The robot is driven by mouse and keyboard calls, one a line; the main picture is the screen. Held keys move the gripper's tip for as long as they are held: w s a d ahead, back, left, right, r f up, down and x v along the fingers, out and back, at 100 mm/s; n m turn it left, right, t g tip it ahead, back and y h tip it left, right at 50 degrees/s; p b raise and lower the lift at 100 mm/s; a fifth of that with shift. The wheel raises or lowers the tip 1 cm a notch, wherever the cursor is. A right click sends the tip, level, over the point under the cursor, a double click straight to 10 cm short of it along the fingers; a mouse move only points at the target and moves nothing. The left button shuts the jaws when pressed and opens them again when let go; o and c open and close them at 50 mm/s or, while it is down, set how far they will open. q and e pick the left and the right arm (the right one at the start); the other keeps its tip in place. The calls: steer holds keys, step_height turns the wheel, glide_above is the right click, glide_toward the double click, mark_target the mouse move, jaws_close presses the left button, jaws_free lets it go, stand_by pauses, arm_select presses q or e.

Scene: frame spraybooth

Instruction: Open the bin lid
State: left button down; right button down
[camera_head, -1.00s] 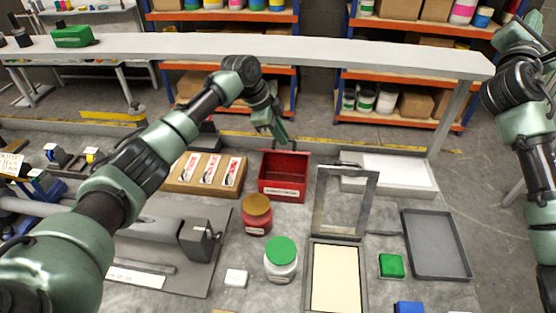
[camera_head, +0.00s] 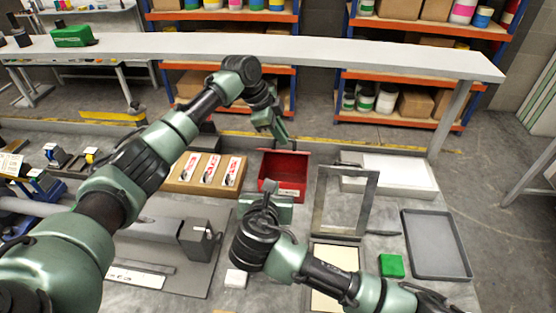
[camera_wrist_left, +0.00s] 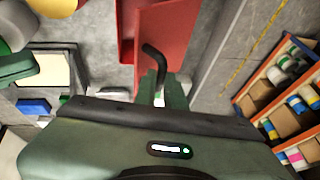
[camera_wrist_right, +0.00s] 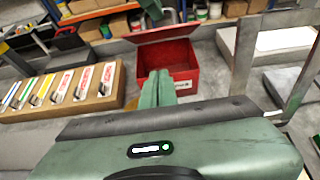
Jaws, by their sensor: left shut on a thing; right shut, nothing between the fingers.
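The red bin (camera_head: 270,186) stands on the table beyond the middle, with a pale label on its front. Its red lid (camera_wrist_right: 165,33) is tilted up and the bin's inside shows in the right wrist view. My left gripper (camera_head: 280,137) is at the lid's raised edge, shut on a black curved lid handle (camera_wrist_left: 154,60). My right gripper (camera_wrist_right: 157,88) is shut and empty, just in front of the bin. In the head view the right arm hides part of the bin's front.
A box with several white-and-red items (camera_head: 205,172) is left of the bin. A grey upright frame (camera_head: 345,200) stands at its right. A white tray (camera_head: 400,172), a grey tray (camera_head: 436,245) and a green block (camera_head: 391,265) lie farther right. A long pale beam (camera_head: 300,50) crosses behind.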

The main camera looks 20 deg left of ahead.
arm_select(q)
steer(key=shift+a+f, duration=0.15)
steer(key=shift+f, duration=0.15)
arm_select(e)
steer(key=w+a+f, duration=0.1)
steer(key=w+a, duration=0.1)
steer(key=w, duration=0.9)
steer(key=shift+a+f, duration=0.15)
steer(key=shift+f, duration=0.15)
